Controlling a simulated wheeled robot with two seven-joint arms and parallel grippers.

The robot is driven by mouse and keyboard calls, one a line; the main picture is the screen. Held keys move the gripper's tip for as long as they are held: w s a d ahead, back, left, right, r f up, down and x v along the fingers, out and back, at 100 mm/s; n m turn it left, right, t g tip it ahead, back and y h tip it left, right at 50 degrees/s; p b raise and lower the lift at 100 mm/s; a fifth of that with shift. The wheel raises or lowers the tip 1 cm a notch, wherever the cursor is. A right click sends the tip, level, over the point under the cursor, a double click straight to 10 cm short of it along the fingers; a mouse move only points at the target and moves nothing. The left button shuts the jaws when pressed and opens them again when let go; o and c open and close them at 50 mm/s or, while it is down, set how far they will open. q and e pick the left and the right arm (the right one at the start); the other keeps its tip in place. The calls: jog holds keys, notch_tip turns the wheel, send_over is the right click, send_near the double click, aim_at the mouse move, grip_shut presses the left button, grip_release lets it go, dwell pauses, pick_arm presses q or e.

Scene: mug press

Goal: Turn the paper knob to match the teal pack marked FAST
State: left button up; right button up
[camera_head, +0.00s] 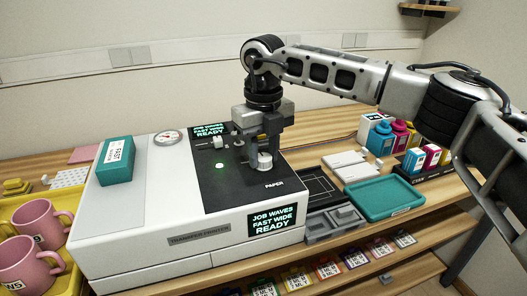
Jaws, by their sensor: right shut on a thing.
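The teal pack (117,160) marked FAST sits on the left part of the white transfer printer's (180,240) top. The paper knob (265,161) is a small pale cylinder on the black panel, just above the word PAPER. My right gripper (260,148) points down from above and is shut on the knob; its fingers hide the knob's upper part. The knob's pointer setting is too small to read. My left gripper is not in view.
A front screen (274,220) reads JOB WAVES FAST WIDE READY. Pink mugs (40,222) stand in a yellow tray at left; a teal tray (384,198) and ink bottles (379,138) are at right.

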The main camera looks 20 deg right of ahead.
aim_at(263, 157)
jog(key=shift+r+m, duration=0.15)
jog(key=shift+m, duration=0.45)
jog(key=o, duration=1)
jog(key=shift+r, duration=7.95)
